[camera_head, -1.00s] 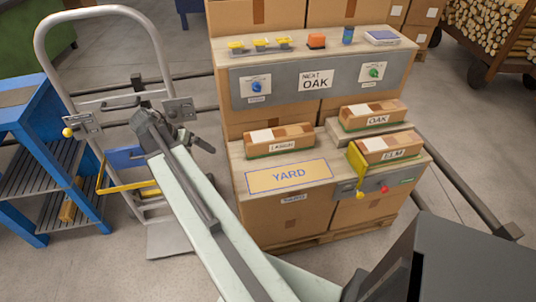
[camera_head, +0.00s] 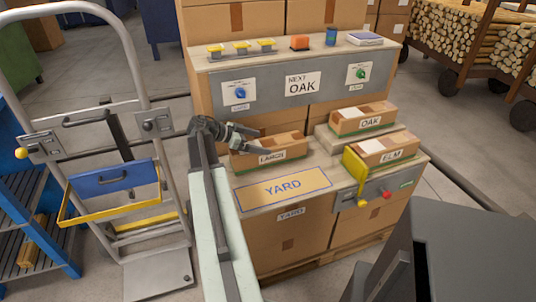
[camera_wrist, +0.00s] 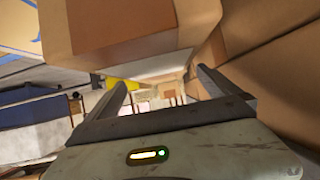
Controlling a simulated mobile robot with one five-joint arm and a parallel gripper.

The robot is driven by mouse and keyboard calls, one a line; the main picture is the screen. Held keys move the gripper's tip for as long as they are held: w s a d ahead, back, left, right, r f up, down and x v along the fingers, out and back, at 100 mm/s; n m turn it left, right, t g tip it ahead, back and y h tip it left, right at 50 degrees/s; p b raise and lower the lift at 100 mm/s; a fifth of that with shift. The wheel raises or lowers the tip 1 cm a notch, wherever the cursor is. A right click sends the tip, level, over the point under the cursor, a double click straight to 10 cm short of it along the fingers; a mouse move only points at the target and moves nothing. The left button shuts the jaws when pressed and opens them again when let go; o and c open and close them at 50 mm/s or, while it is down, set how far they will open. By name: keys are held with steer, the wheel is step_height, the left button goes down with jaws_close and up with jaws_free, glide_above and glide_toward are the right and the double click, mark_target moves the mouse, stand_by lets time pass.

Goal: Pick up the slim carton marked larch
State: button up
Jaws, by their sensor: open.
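The slim carton marked larch (camera_head: 268,150) lies on the left of the lower wooden top, with a white label on its upper face and a green strip along its base. My gripper (camera_head: 250,138) is at the carton's left end in the head view, its fingers overlapping the carton there. I cannot tell whether they touch it. In the wrist view my gripper (camera_wrist: 165,95) is open, with nothing visible between its fingers. A brown cardboard surface (camera_wrist: 125,30) is close above the fingers there; I cannot tell which box it is.
The carton marked oak (camera_head: 362,119) sits on a raised step and the carton marked elm (camera_head: 385,151) beside a yellow lever (camera_head: 355,168). A grey control board (camera_head: 300,82) rises behind. A hand truck (camera_head: 165,180) stands left.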

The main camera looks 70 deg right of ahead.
mark_target(267, 143)
steer(key=b+x, duration=0.2)
steer(key=x, duration=0.2)
steer(key=shift+s+d+f, duration=0.1)
steer(key=shift+s+f, duration=0.05)
steer(key=c, duration=1.8)
